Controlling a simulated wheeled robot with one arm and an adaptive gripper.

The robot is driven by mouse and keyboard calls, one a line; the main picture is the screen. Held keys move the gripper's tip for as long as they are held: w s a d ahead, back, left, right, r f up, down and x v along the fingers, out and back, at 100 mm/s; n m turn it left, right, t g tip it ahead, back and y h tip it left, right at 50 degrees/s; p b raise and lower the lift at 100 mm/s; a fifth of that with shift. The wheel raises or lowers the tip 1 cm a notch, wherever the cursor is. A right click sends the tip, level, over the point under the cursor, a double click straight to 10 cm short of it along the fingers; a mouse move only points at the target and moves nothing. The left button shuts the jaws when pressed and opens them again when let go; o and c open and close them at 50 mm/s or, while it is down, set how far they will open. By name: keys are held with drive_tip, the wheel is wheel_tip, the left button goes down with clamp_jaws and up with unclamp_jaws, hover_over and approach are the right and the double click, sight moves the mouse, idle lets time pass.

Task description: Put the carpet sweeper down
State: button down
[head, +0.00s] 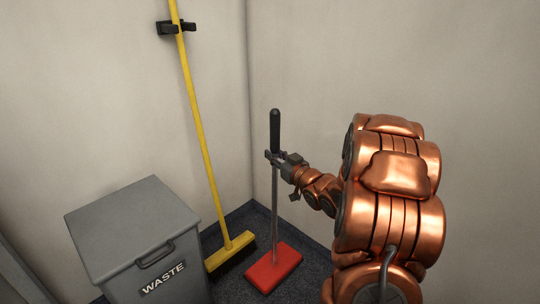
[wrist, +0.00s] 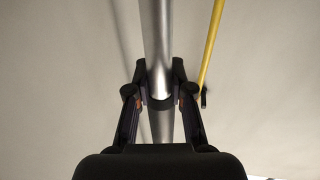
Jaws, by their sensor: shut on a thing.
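The carpet sweeper (head: 273,267) has a flat red head, a thin grey metal pole and a black grip on top. It stands upright in the corner, its red head at the dark carpet; I cannot tell if it touches fully. My gripper (head: 275,158) is shut on the pole just below the black grip. In the wrist view the pole (wrist: 155,40) passes between the two fingers of my gripper (wrist: 160,95). The sweeper's head is outside the wrist view.
A yellow broom (head: 205,150) leans in a black wall clip (head: 168,28) left of the sweeper; its handle also shows in the wrist view (wrist: 211,45). A grey waste bin (head: 130,225) stands at the left. Walls close the corner behind. Little carpet (head: 240,222) is free.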

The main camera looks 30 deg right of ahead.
drive_tip(key=w+d+f+b, duration=0.2)
drive_tip(key=w+f+b, duration=0.1)
drive_tip(key=w, duration=0.3)
drive_tip(key=shift+w+f, duration=0.3)
drive_tip(key=shift+f, duration=0.25)
drive_tip(key=shift+d, duration=0.1)
drive_tip(key=c, duration=1)
unclamp_jaws()
drive_tip(key=shift+c, duration=0.2)
drive_tip(key=shift+s, duration=0.1)
drive_tip(key=s+p, duration=0.3)
drive_tip(key=s, duration=0.9)
drive_tip(key=shift+d, duration=0.15)
drive_tip(key=shift+w+f, duration=0.1)
